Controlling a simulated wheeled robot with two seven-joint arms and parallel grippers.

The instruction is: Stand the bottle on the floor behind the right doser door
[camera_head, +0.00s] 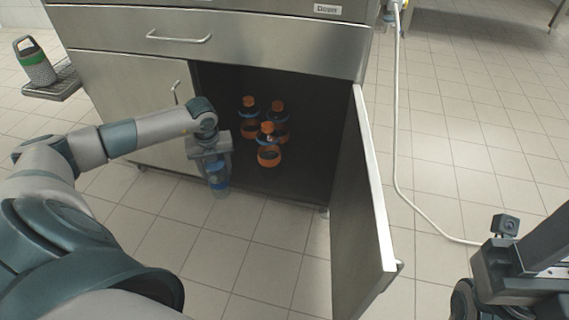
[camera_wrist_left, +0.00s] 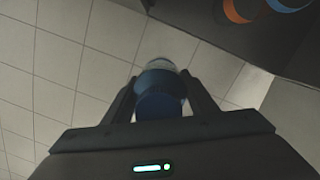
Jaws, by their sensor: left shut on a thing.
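The bottle (camera_head: 219,182), clear with blue, is in my left gripper (camera_head: 213,160), just outside the left side of the open cabinet. In the left wrist view the bottle's blue top (camera_wrist_left: 160,92) sits between the two dark fingers, which are shut on it. The right doser door (camera_head: 362,215) stands swung open toward me. The cabinet floor (camera_head: 295,190) behind it is dark. I cannot tell how far the held bottle is above the ground.
The left door (camera_head: 130,110) is closed. The right half of the compartment looks clear. A white cable (camera_head: 397,130) runs down to the tiles right of the open door. A jug (camera_head: 36,64) stands on a side tray at left.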

